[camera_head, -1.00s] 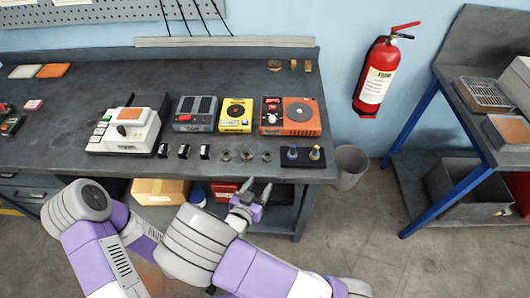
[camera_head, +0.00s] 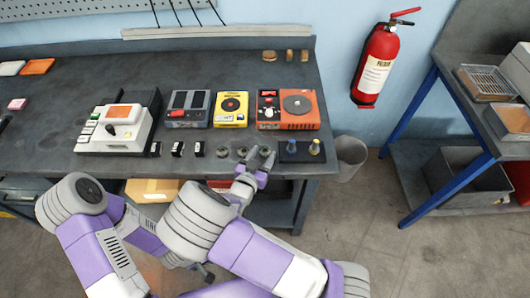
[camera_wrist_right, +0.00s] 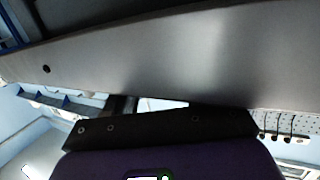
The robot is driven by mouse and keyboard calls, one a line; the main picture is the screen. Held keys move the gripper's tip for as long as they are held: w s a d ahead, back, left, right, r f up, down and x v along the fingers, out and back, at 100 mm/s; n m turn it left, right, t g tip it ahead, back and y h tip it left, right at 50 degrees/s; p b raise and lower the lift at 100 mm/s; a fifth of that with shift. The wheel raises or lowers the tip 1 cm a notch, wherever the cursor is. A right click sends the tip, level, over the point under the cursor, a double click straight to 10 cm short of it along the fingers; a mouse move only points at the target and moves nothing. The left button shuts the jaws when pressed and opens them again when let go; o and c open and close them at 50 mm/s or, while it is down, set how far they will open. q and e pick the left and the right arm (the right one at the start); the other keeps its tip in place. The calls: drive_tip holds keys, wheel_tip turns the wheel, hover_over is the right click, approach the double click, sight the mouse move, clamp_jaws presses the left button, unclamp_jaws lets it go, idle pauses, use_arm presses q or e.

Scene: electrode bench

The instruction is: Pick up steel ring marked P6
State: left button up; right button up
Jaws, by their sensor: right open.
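Several small steel rings stand in a row near the front edge of the bench (camera_head: 60,110) in the head view. One ring (camera_head: 222,152) is at the left, another ring (camera_head: 241,152) is beside it, and a further one is partly covered by my right gripper (camera_head: 262,156). The marks are too small to read, so I cannot tell which is P6. My right gripper is open at the bench's front edge, its fingers around or just over the right-hand end of the row; I cannot tell whether it touches. The right wrist view shows no ring. My left gripper does not show.
A dark block with two knobbed pegs (camera_head: 301,150) is just right of my right gripper. Black clips (camera_head: 177,149) stand to the left. Behind are an orange device (camera_head: 288,110), a yellow one (camera_head: 231,110) and a grey one (camera_head: 188,109). The bench's right end drops off beside a bin (camera_head: 350,156).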

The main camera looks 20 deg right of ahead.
drive_tip(key=shift+w, duration=0.1)
drive_tip(key=c, duration=0.9)
drive_tip(key=shift+r, duration=0.1)
